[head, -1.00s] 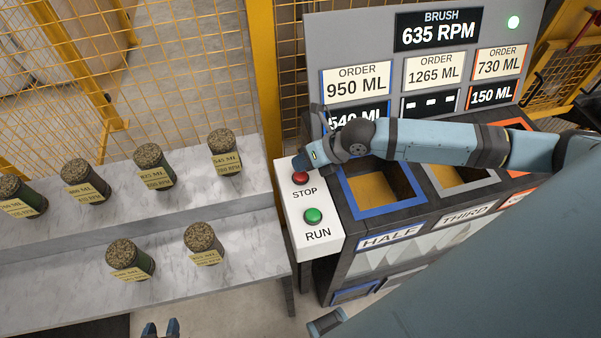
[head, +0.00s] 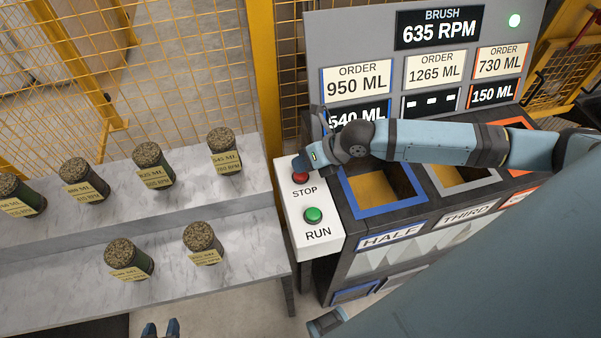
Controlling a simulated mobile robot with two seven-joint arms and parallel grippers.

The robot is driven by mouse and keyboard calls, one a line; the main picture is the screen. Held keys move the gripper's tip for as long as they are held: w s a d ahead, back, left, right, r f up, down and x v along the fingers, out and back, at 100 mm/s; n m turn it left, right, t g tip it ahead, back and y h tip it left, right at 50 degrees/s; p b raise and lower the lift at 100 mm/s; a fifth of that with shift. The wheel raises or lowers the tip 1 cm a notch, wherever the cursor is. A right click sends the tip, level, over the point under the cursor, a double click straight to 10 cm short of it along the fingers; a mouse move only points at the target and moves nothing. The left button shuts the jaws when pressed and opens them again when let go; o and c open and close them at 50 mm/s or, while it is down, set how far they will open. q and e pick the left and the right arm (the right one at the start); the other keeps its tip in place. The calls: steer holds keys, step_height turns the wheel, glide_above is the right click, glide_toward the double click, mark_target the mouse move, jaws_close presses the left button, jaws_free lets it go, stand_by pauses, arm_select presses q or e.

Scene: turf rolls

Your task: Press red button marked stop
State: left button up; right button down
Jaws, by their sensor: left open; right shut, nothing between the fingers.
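The red button (head: 300,178) marked STOP sits at the top of a white control box (head: 317,245), above a green button (head: 313,215) marked RUN. My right gripper (head: 300,166) is shut and empty, with its tip right over the red button and hiding its upper part. It looks to be touching the button, but I cannot tell whether the button is pushed in. My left gripper (head: 161,329) is open and empty at the bottom edge of the view, in front of the shelves.
Several labelled turf rolls (head: 153,165) stand on two marble shelves (head: 195,165) at left. Right of the box is a machine with blue-framed (head: 385,212) and other bins. My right arm crosses over the bins.

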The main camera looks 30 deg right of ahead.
steer(key=shift+f, duration=0.45)
stand_by(0.6)
steer(key=shift+r, duration=0.1)
steer(key=shift+r+p, duration=0.35)
steer(key=shift+r, duration=0.45)
step_height(320, 180, up, 5)
steer(key=p, duration=0.4)
stand_by(1.0)
